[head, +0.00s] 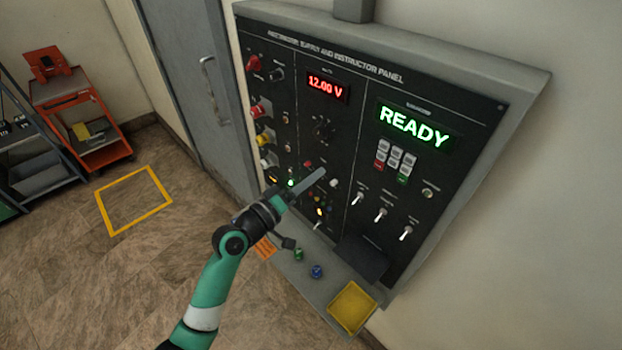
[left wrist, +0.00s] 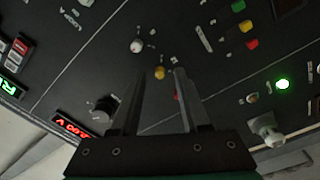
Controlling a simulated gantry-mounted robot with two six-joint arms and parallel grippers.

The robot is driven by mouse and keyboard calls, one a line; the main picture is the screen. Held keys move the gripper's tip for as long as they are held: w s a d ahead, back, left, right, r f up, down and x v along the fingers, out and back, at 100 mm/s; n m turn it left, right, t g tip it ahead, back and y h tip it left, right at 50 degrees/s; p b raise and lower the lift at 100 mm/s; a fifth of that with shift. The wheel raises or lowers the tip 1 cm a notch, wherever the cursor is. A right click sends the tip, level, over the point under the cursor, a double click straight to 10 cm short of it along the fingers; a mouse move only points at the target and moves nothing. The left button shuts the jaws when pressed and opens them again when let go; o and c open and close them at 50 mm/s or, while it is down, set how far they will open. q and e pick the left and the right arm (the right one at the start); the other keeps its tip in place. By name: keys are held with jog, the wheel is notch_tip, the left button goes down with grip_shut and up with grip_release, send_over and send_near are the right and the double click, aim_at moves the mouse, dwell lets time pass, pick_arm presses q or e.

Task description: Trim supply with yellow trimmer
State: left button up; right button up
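The panel (head: 345,130) is dark, with a red supply readout of 12.00 V (head: 325,86). My left gripper (head: 318,176) is over the lower middle of the panel. In the left wrist view its two fingers (left wrist: 160,76) are apart, one on each side of a small yellow trimmer (left wrist: 160,72). The trimmer shows between the fingertips; I cannot tell whether they touch it. In the head view the gripper hides it. A white knob (left wrist: 137,46) and a red one (left wrist: 177,97) lie on either side of it. My right gripper is not in view.
A green READY display (head: 413,124), a keypad (head: 396,158) and several toggle switches (head: 380,214) are to the right. A black rotary knob (left wrist: 104,108) is near the fingers. A shelf below holds a yellow tray (head: 352,307), a blue piece (head: 316,271) and a green piece (head: 298,254).

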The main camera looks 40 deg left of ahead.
pick_arm(q)
jog(key=s, duration=1.1)
jog(key=shift+s+f, duration=0.25)
jog(key=shift+s, duration=0.1)
